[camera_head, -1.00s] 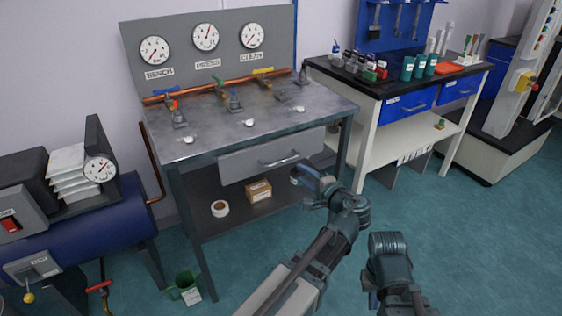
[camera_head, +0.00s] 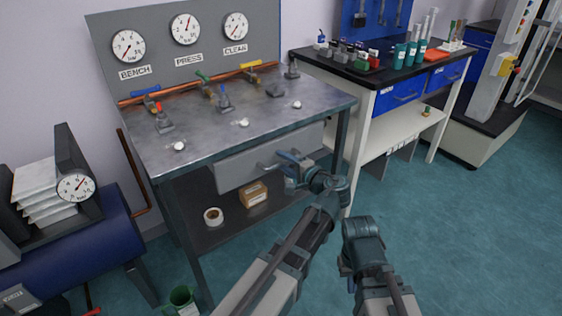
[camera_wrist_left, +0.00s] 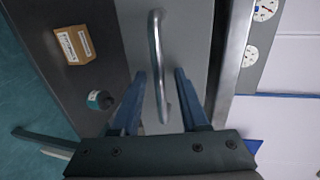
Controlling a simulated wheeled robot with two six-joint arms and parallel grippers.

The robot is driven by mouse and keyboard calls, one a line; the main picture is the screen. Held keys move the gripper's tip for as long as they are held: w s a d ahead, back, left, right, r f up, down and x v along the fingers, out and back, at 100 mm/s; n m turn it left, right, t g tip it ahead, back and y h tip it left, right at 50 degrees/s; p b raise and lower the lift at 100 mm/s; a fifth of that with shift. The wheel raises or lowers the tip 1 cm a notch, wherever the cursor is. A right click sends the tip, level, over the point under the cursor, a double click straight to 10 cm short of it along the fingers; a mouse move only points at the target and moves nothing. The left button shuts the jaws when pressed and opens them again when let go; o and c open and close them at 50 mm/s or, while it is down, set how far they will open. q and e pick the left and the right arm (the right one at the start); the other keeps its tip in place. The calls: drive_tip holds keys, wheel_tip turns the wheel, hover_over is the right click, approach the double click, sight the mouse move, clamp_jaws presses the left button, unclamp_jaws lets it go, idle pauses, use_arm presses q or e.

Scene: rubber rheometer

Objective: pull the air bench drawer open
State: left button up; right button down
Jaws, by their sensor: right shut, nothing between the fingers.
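The air bench (camera_head: 225,125) has a grey drawer (camera_head: 235,172) under its metal top, and the drawer front looks closed. Its bar handle (camera_head: 268,166) is partly hidden by my left gripper (camera_head: 284,160) in the head view. In the left wrist view the left gripper (camera_wrist_left: 160,92) is open, with one finger on each side of the lower end of the handle (camera_wrist_left: 155,45). I see no clear contact between fingers and handle. My right gripper (camera_head: 345,268) is low, right of the left arm, away from the drawer; its fingers are mostly hidden.
A shelf under the drawer holds a cardboard box (camera_head: 253,193) and a tape roll (camera_head: 213,217). A white bench with blue drawers (camera_head: 400,94) stands right. Floor at right is clear.

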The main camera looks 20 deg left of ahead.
use_arm(q)
clamp_jaws()
idle(1.3)
